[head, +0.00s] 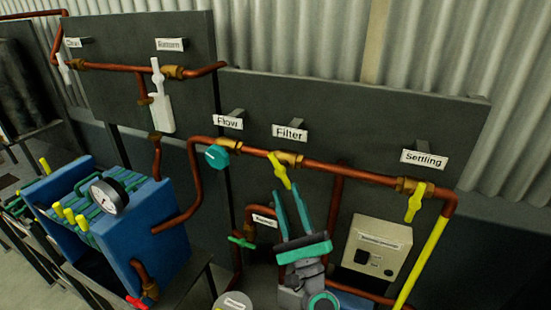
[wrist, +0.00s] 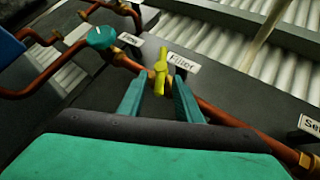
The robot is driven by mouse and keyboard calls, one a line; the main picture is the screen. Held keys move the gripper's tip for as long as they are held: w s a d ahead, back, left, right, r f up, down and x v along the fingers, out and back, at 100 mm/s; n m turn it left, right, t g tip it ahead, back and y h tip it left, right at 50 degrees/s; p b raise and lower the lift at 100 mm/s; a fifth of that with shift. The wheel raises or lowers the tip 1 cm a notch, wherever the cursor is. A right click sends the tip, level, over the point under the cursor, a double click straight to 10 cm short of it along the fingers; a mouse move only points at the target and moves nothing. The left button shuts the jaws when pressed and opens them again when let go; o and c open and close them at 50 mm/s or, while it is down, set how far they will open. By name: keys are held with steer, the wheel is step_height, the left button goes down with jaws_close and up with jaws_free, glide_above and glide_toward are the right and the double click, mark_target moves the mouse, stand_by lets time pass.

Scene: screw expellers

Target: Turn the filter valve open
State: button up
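The filter valve has a yellow handle (head: 279,170) on a brass body on the copper pipe, below the "Filter" label (head: 289,132). The handle slants down to the right in the head view, at an angle to the pipe. My gripper (head: 291,188) is open, its two teal fingers pointing up at the valve. In the wrist view the yellow handle (wrist: 161,70) appears between the fingertips of my gripper (wrist: 159,78), with gaps on both sides. Whether the fingertips reach past the handle's lower end is hard to tell.
A teal flow knob (head: 217,156) sits left of the valve, and a yellow settling valve (head: 415,203) sits right. A beige control box (head: 377,251) is right of my gripper. A green-handled valve (head: 242,242) and a blue filter press with gauge (head: 108,196) stand left.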

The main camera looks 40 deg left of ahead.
mark_target(275, 157)
steer(key=shift+w+a+r, duration=0.15)
steer(key=shift+a+r, duration=0.25)
steer(key=shift+r, duration=0.2)
steer(key=x, duration=1)
steer(key=shift+c, duration=0.4)
steer(key=shift+d, duration=0.1)
steer(key=c, duration=0.5)
jaws_close()
